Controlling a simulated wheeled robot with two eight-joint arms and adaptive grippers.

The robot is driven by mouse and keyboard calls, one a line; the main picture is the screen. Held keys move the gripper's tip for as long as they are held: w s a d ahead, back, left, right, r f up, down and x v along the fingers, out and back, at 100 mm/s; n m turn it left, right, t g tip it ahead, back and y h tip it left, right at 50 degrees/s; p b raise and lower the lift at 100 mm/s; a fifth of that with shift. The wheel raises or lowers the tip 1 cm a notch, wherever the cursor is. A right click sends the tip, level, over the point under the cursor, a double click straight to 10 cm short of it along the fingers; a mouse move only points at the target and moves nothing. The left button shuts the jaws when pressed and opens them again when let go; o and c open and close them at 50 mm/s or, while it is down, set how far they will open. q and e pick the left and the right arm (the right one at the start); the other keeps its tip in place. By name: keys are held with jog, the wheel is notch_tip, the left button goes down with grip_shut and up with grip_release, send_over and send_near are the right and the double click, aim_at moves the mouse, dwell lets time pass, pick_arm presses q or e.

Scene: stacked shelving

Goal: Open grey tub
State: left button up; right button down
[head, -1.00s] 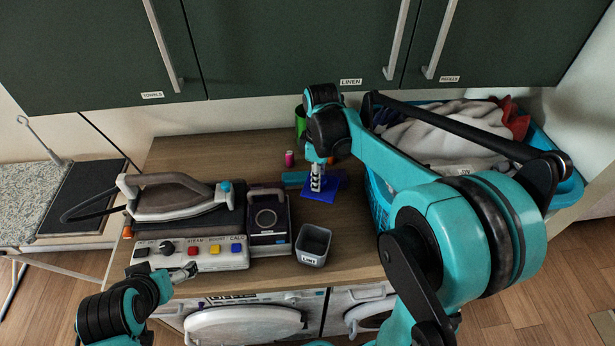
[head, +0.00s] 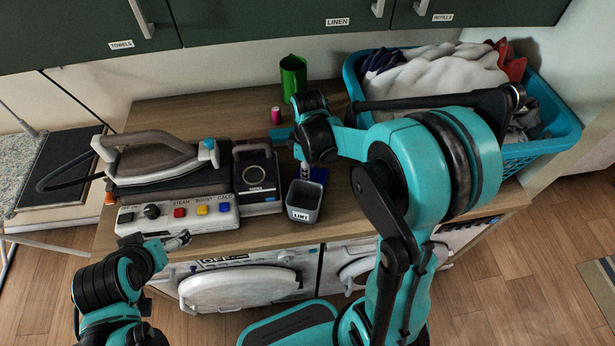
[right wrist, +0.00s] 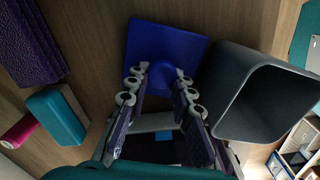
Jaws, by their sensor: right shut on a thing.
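The grey tub (head: 304,214), labelled LINT, stands upright near the counter's front edge. Its top is open and it looks empty inside; it also shows in the right wrist view (right wrist: 226,100). A square blue lid (head: 319,175) with a round knob is just behind the tub, seen flat in the right wrist view (right wrist: 150,42). My right gripper (right wrist: 160,78) is shut on the lid's knob; in the head view its fingers (head: 304,168) are partly hidden by my arm. I cannot tell whether the lid touches the counter. My left gripper (head: 180,240) is in front of the control panel, its jaws unclear.
An iron (head: 155,165) rests behind a button panel (head: 180,213), with a dark purple device (head: 257,180) left of the tub. A green cup (head: 293,76), a pink spool (head: 276,115) and a teal block (head: 283,134) stand behind. A blue laundry basket (head: 545,150) fills the right.

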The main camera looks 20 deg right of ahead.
jog(key=shift+s+a+f+b, duration=0.2)
jog(key=shift+s+f+b, duration=0.15)
jog(key=shift+s+f, duration=0.25)
jog(key=shift+w, duration=0.25)
jog(key=shift+s+f, duration=0.1)
jog(key=shift+f, duration=0.15)
jog(key=c, duration=1.6)
grip_release()
jog(key=shift+r, duration=0.1)
